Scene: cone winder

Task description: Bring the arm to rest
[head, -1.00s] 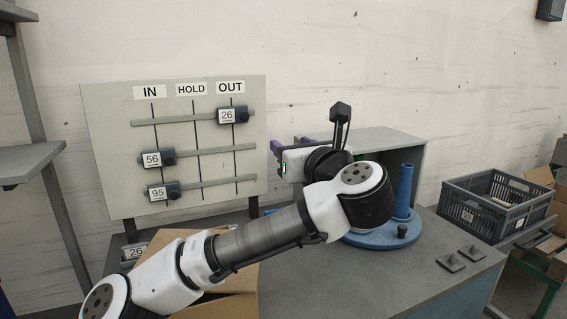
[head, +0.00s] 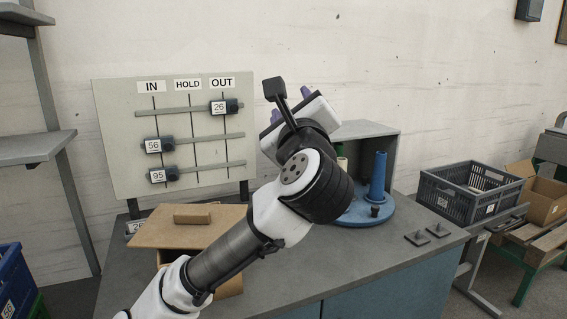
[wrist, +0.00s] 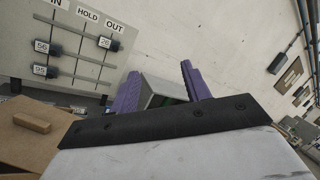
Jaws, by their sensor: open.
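My gripper (head: 291,104) is raised in front of the white wall in the head view, pointing up and away, tilted. In the wrist view the two purple fingers of my gripper (wrist: 160,85) stand well apart with nothing between them. My arm reaches up from the bottom of the head view, over the grey bench (head: 300,268), and hides part of the bench and cabinet. The gripper appears clear of the board and cabinet, touching nothing that I can see.
A board (head: 120,110) marked IN, HOLD and OUT has sliders 26 at OUT, 56 and 95 at IN. A cardboard box (head: 165,230) bears a small brown block (head: 193,214). A blue round base with a post (head: 378,178) and a grey crate (head: 462,200) are at right.

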